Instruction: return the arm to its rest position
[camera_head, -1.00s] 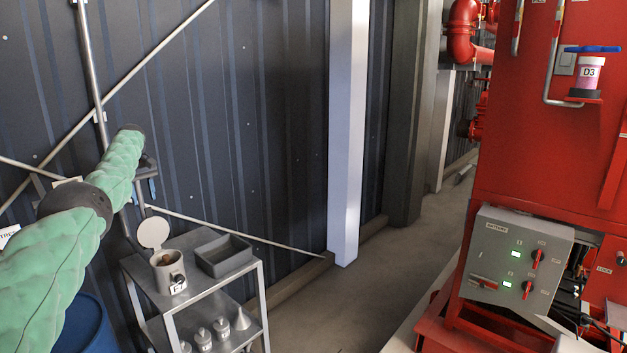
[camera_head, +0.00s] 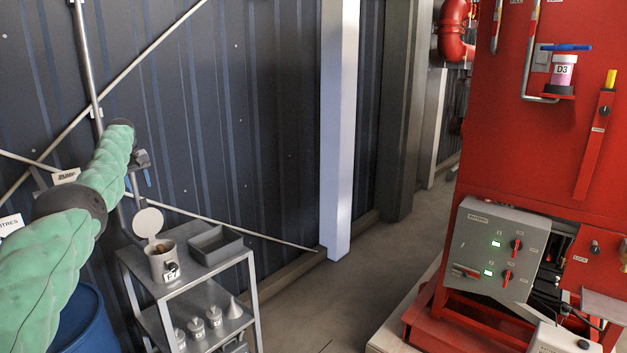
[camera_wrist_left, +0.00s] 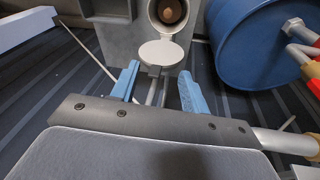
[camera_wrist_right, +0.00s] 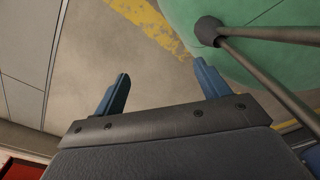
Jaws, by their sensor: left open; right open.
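My left arm, in a green sleeve, reaches in from the left of the head view. My left gripper (camera_head: 146,172) is at its far end, small and partly hidden by the arm, up in front of the dark wall and above the cart. In the left wrist view, its blue fingers (camera_wrist_left: 160,88) are apart with nothing between them. An open-lidded can lies beyond them. My right gripper (camera_wrist_right: 160,92) shows only in the right wrist view. Its fingers are apart and empty above a concrete floor with a yellow line.
A metal cart (camera_head: 204,262) holds the open can (camera_head: 165,262) and a grey tray (camera_head: 217,246). A blue drum (camera_head: 85,322) stands left of it. A red cabinet (camera_head: 560,140) with a grey control box (camera_head: 496,248) fills the right. Floor (camera_head: 330,300) between is clear.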

